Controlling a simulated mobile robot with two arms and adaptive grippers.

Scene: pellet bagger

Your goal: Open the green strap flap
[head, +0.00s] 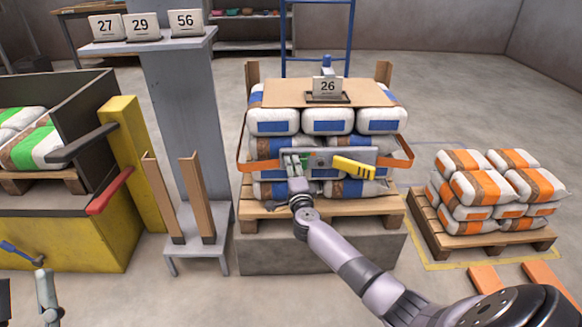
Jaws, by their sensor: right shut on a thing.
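An orange strap (398,163) runs around the stack of bags on the middle pallet. A grey buckle plate (325,155) sits on the front of the strap. A small green strap flap (304,163) shows at the left part of the plate, partly hidden by my gripper. A yellow handle (355,168) sticks out at the plate's right part. My right gripper (295,162) is at the green flap and shut on it. How far the flap is lifted cannot be told.
White bags with blue bands (327,121) are stacked on a pallet (365,207) under a cardboard sheet (290,92) with a "26" sign (328,88). Orange-banded bags (485,190) stand at right. A small stand (196,235) with wooden uprights and a yellow post (135,150) are at left.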

